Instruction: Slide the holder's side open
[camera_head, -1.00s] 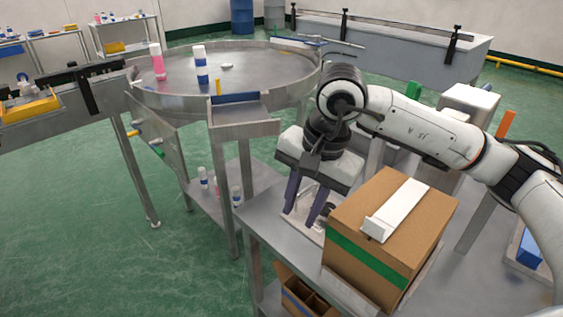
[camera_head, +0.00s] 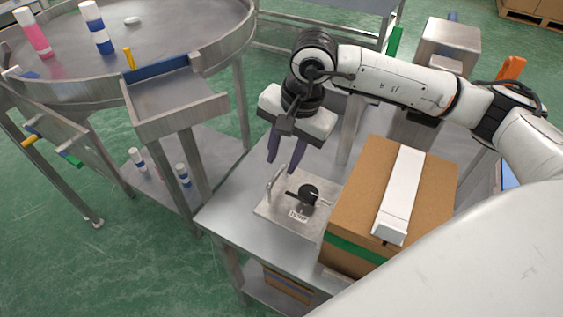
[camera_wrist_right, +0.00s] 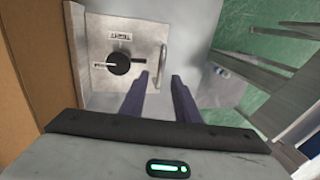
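My right gripper (camera_head: 283,166) hangs above the far side of a metal panel (camera_head: 273,212) on the bench. Its two purple fingers are apart with nothing between them, as the right wrist view (camera_wrist_right: 164,84) also shows. The panel carries a black round knob (camera_head: 308,193) with a pointer, a small label and a metal bar handle (camera_head: 275,184). In the right wrist view the handle (camera_wrist_right: 161,66) lies just beyond the fingertips, and the knob (camera_wrist_right: 119,63) is left of them. I cannot tell which part is the holder's sliding side. My left gripper is not in view.
A cardboard box (camera_head: 368,190) with a white strip (camera_head: 400,200) on top stands right of the panel, close by. A round metal table (camera_head: 190,50) with a pink bottle (camera_head: 33,34) and a blue-and-white bottle (camera_head: 97,27) is at upper left. Bare bench (camera_head: 225,205) lies left of the panel.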

